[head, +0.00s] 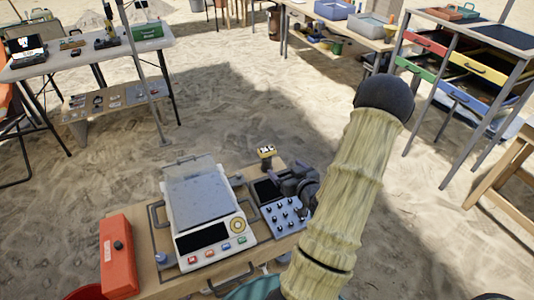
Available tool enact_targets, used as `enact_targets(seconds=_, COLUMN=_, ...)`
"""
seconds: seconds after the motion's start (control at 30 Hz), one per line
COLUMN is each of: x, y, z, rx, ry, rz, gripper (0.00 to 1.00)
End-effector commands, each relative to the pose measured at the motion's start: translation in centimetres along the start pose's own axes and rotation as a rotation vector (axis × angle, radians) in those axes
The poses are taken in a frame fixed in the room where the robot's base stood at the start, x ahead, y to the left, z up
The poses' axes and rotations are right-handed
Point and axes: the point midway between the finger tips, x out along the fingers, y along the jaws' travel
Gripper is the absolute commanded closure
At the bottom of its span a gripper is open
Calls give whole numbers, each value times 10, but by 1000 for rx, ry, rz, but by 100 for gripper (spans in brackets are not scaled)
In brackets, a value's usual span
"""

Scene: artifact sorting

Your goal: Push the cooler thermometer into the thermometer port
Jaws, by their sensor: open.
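My gripper (290,184), dark grey, shows partly beside my pale sleeved arm, over the right part of the near wooden bench. It is open, but its fingertips are hard to make out. It is above or beside a grey panel with several black knobs (284,214); I cannot tell if they touch. A small yellow and black item with a white face (266,151) stands at the bench's back edge, behind the gripper; I cannot tell whether it is the cooler thermometer. I cannot make out a thermometer port. My arm hides the bench's right end.
A white scale (205,215) with coloured buttons stands mid-bench, and a red case (117,257) at its left end. A table with tools (90,50) is back left. A drawer rack (465,65) is right. Open sand (250,90) lies between.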

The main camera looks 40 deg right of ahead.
Motion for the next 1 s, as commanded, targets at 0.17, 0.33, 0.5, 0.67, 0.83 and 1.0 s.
enact_targets(seconds=0.17, x=29, y=-1, z=0, rx=-1, ry=2, rz=-3, gripper=18)
enact_targets(seconds=0.33, x=59, y=0, z=0, rx=-1, ry=2, rz=-2, gripper=18)
enact_targets(seconds=0.5, x=89, y=0, z=0, rx=0, ry=2, rz=-2, gripper=18)
enact_targets(seconds=0.67, x=111, y=0, z=0, rx=1, ry=1, rz=0, gripper=18)
enact_targets(seconds=0.83, x=116, y=0, z=0, rx=1, ry=-1, rz=0, gripper=18)
enact_targets(seconds=1.0, x=115, y=0, z=0, rx=1, ry=0, rz=0, gripper=18)
